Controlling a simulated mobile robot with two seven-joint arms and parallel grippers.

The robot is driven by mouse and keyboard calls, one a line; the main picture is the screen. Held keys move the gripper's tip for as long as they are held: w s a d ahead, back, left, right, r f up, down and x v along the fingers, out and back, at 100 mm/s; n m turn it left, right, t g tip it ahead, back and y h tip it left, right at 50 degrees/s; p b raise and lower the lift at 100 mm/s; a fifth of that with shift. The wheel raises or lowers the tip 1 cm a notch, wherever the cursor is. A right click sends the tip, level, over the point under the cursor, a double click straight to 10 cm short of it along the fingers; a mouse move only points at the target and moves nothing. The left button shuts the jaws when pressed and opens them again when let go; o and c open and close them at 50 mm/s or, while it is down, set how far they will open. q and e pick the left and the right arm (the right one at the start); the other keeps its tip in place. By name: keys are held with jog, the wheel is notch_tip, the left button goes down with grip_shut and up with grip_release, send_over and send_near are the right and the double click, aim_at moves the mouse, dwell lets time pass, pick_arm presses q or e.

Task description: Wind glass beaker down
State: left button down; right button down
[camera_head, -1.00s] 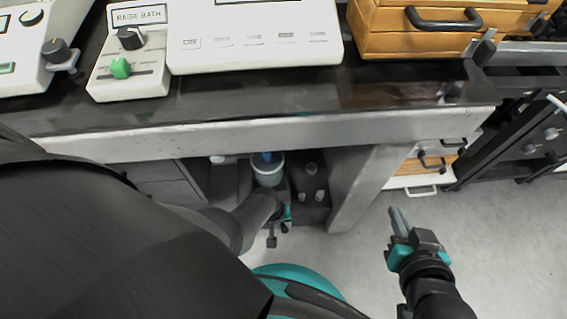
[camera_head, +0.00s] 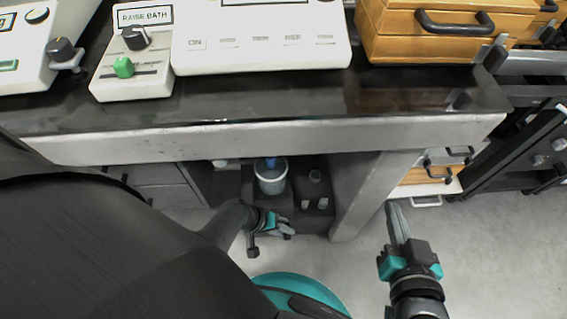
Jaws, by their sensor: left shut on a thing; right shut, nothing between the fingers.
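A round, pale glass beaker (camera_head: 271,186) stands under the table, with something blue (camera_head: 270,163) upright at its middle. It sits on a dark stand (camera_head: 281,204). My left gripper (camera_head: 284,229) is under the table, just in front of and below the beaker. It is shut on a small dark part at the front of the stand. That part is mostly hidden by the fingers, and I cannot tell its shape. My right gripper (camera_head: 394,212) is shut and empty, over the floor right of the table leg.
The grey table front edge (camera_head: 300,138) and a table leg (camera_head: 367,196) border the space under the table. A dark block (camera_head: 315,190) with pale pieces stands right of the beaker. A RAISE BATH control box (camera_head: 133,60) and wooden drawers (camera_head: 440,48) are on top.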

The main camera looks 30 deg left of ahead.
dwell(0.3)
pick_arm(q)
jog(key=c, duration=0.7)
grip_release()
jog(key=shift+w+d+g+y+p, duration=0.1)
jog(key=shift+d+g+y+p, duration=0.1)
jog(key=shift+g+y+p, duration=0.3)
jog(key=shift+f+y, duration=0.25)
jog(key=shift+y, duration=0.35)
jog(key=shift+w+d+f+g+y, duration=0.15)
jog(key=shift+f+g+y, duration=0.15)
jog(key=shift+g+y, duration=0.4)
jog(key=shift+d+f+g+y+b, duration=0.1)
jog(key=shift+f+g+y+b, duration=0.2)
jog(key=shift+y+b, duration=0.3)
jog(key=shift+f+g+y+b, duration=0.2)
jog(key=shift+g+y+b, duration=0.25)
jog(key=shift+y, duration=0.25)
notch_tip(320, 180, up, 16)
jog(key=p, duration=1.5)
jog(key=shift+w+d+f, duration=0.15)
jog(key=shift+d+f, duration=0.1)
